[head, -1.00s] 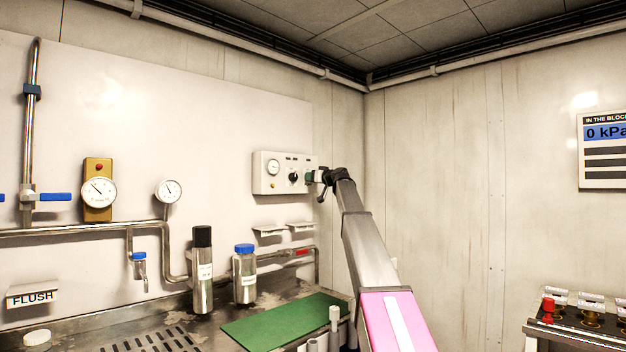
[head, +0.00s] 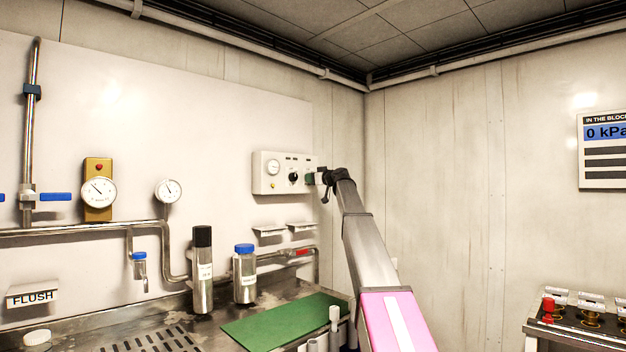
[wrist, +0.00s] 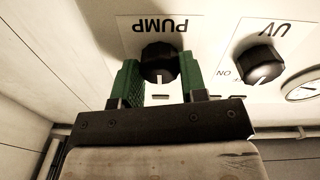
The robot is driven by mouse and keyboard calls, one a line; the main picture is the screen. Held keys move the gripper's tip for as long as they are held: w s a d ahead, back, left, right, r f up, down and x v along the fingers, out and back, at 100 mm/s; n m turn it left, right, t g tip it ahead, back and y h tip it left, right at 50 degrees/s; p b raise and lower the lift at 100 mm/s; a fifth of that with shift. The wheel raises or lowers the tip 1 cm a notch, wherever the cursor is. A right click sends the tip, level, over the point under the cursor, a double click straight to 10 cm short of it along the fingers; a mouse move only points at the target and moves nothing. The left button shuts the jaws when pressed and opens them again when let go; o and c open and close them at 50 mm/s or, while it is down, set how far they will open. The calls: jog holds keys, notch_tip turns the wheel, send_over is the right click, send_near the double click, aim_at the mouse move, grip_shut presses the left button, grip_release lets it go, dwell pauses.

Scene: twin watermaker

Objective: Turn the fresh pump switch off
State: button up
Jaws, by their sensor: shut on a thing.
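The pump switch is a round black knob (wrist: 159,54) under the label PUMP, which reads upside down in the wrist view. My gripper (wrist: 160,68) has its two green fingers on either side of this knob, shut on it. A pale mark on the knob points toward the bottom of the wrist view; part of the lettering there is hidden by my gripper. In the head view, the white control box (head: 264,184) is on the back wall and my gripper (head: 311,178) covers the knob at its right end.
A second black knob (wrist: 260,67), labelled UV, sits close beside the right finger in the wrist view, with a gauge (wrist: 303,84) beyond it. Small shelves (head: 269,232) are below the box. Bottles (head: 245,275) and a green mat (head: 285,321) are on the counter.

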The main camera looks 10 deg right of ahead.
jog(key=o, duration=0.9)
jog(key=shift+s, duration=0.15)
jog(key=v, duration=1)
jog(key=shift+s+d, duration=0.15)
jog(key=shift+s, duration=0.1)
jog(key=shift+d+f, duration=0.1)
